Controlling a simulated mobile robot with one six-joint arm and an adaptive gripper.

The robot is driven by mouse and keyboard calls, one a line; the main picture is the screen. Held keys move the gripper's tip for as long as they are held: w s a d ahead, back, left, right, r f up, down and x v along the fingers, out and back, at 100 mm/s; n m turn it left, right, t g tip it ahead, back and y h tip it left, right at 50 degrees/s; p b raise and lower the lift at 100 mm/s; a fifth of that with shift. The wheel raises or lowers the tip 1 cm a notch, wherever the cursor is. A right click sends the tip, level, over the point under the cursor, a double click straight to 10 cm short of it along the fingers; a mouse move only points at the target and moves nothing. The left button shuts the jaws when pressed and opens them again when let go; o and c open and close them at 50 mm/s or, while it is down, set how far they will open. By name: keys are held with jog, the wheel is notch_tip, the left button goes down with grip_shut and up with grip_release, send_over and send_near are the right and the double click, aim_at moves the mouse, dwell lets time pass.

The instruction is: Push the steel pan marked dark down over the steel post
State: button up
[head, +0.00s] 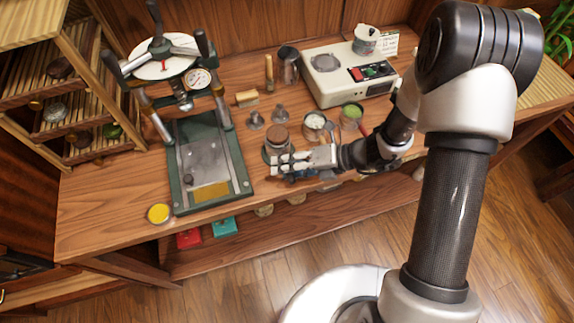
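My gripper (278,163) is low over the front middle of the bench, with its fingers pointing left. Its fingertips are at or just in front of a steel cylinder with a brown top (277,143); I cannot tell whether they touch it or how wide they are apart. A round steel vessel (365,40) stands at the back right, on or just behind the beige machine. A round steel plate (325,62) lies on that machine's top. Two small steel pieces with narrow tops (280,113) stand left of centre. No mark reading dark is legible, and I cannot tell which piece is the post.
A press with a dial gauge (199,79) and a dark green base (245,190) stands at left. The beige machine (375,92) has coloured buttons. Cups of white (314,121) and green (352,112) material stand near my gripper. A yellow tin (159,214) sits at the front left edge.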

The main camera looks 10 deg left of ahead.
jog(key=s+v, duration=0.1)
jog(key=v, duration=1.1)
jog(key=shift+w, duration=0.5)
jog(key=shift+r, duration=0.15)
jog(key=s+d+r+n+t+h, duration=0.2)
jog(key=s+d+r+n+h, duration=0.2)
jog(key=n, duration=0.6)
jog(key=s+d+r+n+t+h, duration=0.1)
jog(key=s+d+r+n+h, duration=0.3)
jog(key=n, duration=0.7)
jog(key=s+d+r+n+t+h, duration=0.2)
jog(key=s+d+r+n, duration=0.3)
jog(key=r+n, duration=0.6)
jog(key=shift+s+t+h, duration=0.3)
jog(key=shift+s+h, duration=0.6)
jog(key=shift+s, duration=0.1)
